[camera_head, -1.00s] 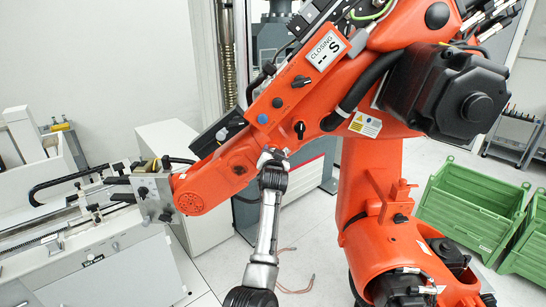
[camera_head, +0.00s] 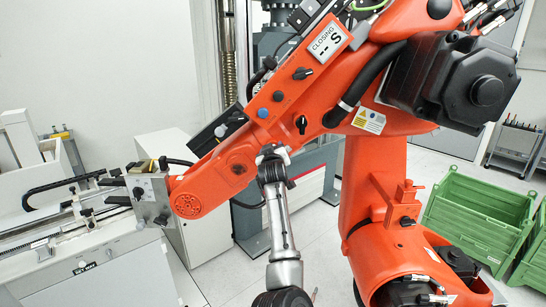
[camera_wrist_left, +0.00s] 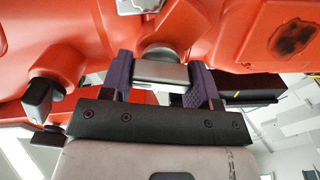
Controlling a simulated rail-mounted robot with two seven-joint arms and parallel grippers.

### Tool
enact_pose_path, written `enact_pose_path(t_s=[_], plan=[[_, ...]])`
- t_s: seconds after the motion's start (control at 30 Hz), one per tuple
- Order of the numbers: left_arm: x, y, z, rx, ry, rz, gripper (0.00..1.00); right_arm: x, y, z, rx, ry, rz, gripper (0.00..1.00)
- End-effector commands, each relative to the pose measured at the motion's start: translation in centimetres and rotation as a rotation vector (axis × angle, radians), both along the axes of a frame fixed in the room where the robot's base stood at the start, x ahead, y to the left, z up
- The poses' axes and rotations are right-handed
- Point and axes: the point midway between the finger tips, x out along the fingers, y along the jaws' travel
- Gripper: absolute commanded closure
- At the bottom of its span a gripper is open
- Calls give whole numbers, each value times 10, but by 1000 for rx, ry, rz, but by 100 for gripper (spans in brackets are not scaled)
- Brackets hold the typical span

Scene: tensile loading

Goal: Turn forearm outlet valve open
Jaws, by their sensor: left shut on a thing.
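The orange forearm (camera_head: 232,140) of a large industrial arm runs diagonally across the head view. A dark rotary switch (camera_head: 302,73) and a black knob (camera_head: 301,123) sit on its face, below a sign (camera_head: 327,42) reading "CLOSING -- S". My left gripper (camera_head: 271,153) is at the forearm's lower edge. In the left wrist view its two purple fingers (camera_wrist_left: 162,80) are shut on a small silver-grey valve handle (camera_wrist_left: 160,73) under a round grey base on the orange surface. The handle's marking and exact angle cannot be read. My right gripper is not in view.
A grey-white bench machine (camera_head: 95,270) with a clamp plate (camera_head: 150,197) stands at the left, close to the forearm's end. Green crates (camera_head: 475,215) stand at the right. The orange arm's black motor (camera_head: 460,85) juts out at the upper right.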

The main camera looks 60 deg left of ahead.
Motion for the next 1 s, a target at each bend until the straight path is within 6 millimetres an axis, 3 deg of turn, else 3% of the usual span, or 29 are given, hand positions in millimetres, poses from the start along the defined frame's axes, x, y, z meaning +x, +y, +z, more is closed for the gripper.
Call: enact_pose_path(t_s=[0.33,1.0], plan=[[-1,0,-1,-180,-280,-1,68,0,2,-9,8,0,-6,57],[-1,1,-1,-448,-704,-1,68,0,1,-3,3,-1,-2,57]])
